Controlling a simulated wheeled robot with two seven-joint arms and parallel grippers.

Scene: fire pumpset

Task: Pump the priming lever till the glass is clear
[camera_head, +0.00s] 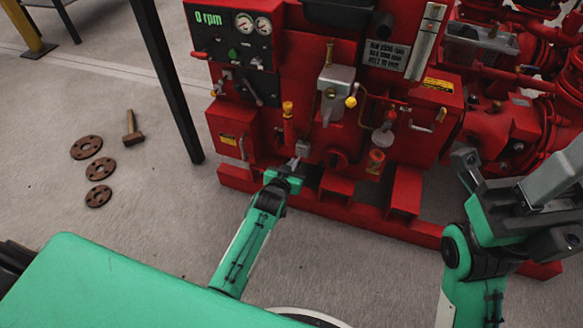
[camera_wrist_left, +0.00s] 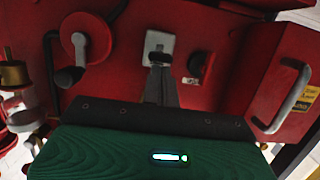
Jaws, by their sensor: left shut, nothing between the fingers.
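My left gripper (camera_head: 294,163) is at the lower front of the red pumpset, its fingers shut and empty. In the left wrist view the fingers (camera_wrist_left: 162,87) point at a grey plate with a dark slot (camera_wrist_left: 160,43); contact is unclear. The same small grey part (camera_head: 303,147) shows just above the fingertips in the head view. A small glass bowl (camera_head: 383,138) hangs to its right; a glass and brass part (camera_wrist_left: 14,100) is at the wrist view's left edge. Its contents are too small to judge. I cannot tell for sure which part is the priming lever. My right gripper (camera_head: 466,170) is at the right, jaws unclear.
The panel (camera_head: 230,35) reads 0 rpm. Rusty flanges (camera_head: 98,170) and a mallet (camera_head: 132,128) lie on the floor at left.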

